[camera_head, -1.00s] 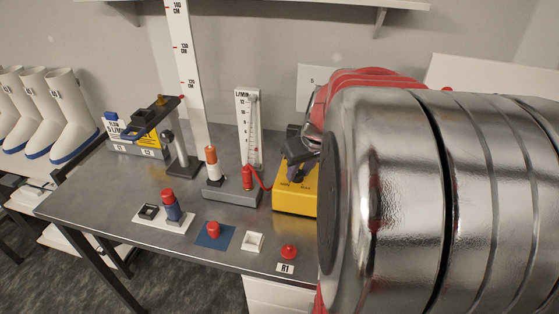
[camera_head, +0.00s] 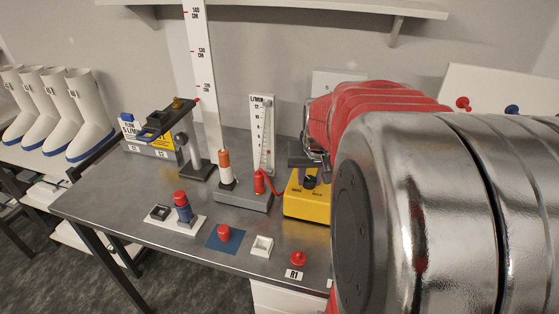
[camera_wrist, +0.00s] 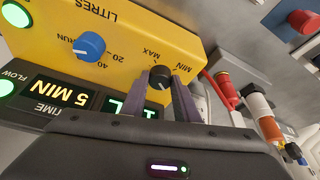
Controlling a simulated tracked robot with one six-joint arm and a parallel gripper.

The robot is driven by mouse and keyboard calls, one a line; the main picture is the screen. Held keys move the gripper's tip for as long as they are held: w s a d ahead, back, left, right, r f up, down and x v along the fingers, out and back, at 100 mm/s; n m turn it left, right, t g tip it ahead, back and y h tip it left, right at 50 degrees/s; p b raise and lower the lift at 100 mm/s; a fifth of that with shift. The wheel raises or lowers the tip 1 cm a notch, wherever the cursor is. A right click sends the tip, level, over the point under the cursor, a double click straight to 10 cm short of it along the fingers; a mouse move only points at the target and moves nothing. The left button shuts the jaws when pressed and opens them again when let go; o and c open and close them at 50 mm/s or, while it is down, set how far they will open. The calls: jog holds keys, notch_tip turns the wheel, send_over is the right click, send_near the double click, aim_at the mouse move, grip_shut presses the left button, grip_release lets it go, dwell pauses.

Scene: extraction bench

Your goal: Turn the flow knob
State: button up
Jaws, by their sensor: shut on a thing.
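The flow knob is a small black knob (camera_wrist: 160,77) with a white pointer line, between MIN and MAX marks on a yellow pump box (camera_wrist: 180,35). In the wrist view its pointer is towards the lower side of the picture.
A blue knob (camera_wrist: 90,45) sits beside the black one. A flow tube gauge (camera_head: 262,135), an orange-and-white cylinder (camera_head: 225,165) and a red-capped item (camera_head: 259,182) stand left of the pump. A red tube joins near the pump. The front bench holds small red-topped parts (camera_head: 224,233).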

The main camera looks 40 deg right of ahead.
jog(key=shift+m, duration=0.6)
jog(key=shift+m+h, duration=0.3)
jog(key=o, duration=1.1)
jog(key=shift+c, duration=0.2)
jog(key=shift+r, duration=0.1)
jog(key=v, duration=1.3)
jog(key=shift+r, duration=0.3)
jog(key=shift+w+a, duration=0.1)
jog(key=shift+w, duration=0.05)
